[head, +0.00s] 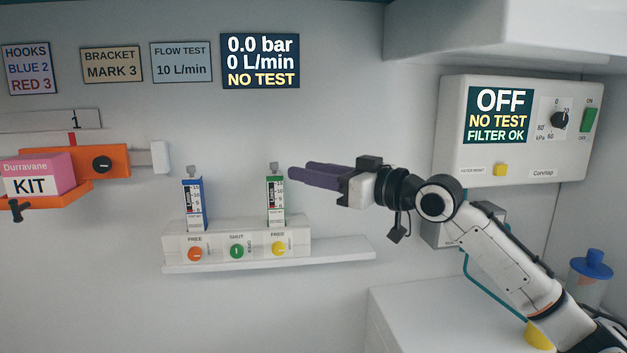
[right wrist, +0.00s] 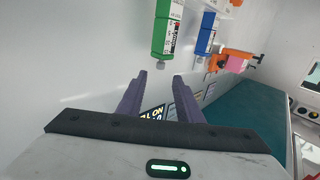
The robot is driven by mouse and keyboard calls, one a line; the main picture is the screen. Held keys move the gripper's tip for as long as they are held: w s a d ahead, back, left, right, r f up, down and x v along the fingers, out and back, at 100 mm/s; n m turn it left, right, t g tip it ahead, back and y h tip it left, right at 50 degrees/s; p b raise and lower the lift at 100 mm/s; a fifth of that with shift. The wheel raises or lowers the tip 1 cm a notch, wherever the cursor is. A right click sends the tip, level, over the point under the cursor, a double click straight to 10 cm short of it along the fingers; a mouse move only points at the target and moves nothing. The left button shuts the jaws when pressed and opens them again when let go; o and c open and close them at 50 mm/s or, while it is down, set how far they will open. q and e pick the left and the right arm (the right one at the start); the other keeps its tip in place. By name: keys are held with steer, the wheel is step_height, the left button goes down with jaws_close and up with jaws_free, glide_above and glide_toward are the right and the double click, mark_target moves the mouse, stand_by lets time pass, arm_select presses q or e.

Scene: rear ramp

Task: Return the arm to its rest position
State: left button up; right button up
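My right arm (head: 510,265) reaches in from the lower right. My right gripper (head: 297,171) has purple fingers pointing left, just right of the green flowmeter (head: 275,202). In the right wrist view the fingertips (right wrist: 160,76) are apart with nothing between them. The green flowmeter (right wrist: 168,32) shows there beyond the tips, upside down, with no clear contact. My left gripper is in neither view.
A blue flowmeter (head: 194,205) stands left of the green one on a white base (head: 305,243) with three knobs, over a shelf (head: 340,251). A control box (head: 450,140) hangs at right. A pink kit (head: 38,167) sits in an orange bracket. A blue-capped jar (head: 591,262) stands lower right.

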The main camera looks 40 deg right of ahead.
steer(key=shift+s, duration=0.2)
stand_by(0.5)
steer(key=s+a+f+g, duration=0.2)
steer(key=a+f, duration=0.1)
steer(key=f, duration=0.7)
steer(key=s+a+f+g+h, duration=0.1)
steer(key=s+a+f+g, duration=0.25)
steer(key=f, duration=0.65)
steer(key=s+a+f+g, duration=0.1)
steer(key=a+f, duration=0.3)
steer(key=f, duration=0.6)
steer(key=s+a+f+g+h, duration=0.1)
steer(key=s+a+f+g, duration=0.15)
steer(key=s+f, duration=0.4)
steer(key=s+a+f+g+h, duration=0.15)
steer(key=s+a+f, duration=0.25)
steer(key=s, duration=0.6)
steer(key=s+a+f+g, duration=0.3)
steer(key=s+a+f, duration=0.15)
steer(key=s, duration=0.35)
steer(key=w+a+f+t+y, duration=0.1)
steer(key=w+a+f+t, duration=0.1)
steer(key=f, duration=0.4)
steer(key=w+a+f+t+y, duration=0.1)
steer(key=a+f+t, duration=0.1)
steer(key=f, duration=0.5)
steer(key=shift+w+m, duration=0.3)
steer(key=shift+w, duration=0.05)
steer(key=shift+t, duration=0.25)
steer(key=shift+c, duration=0.2)
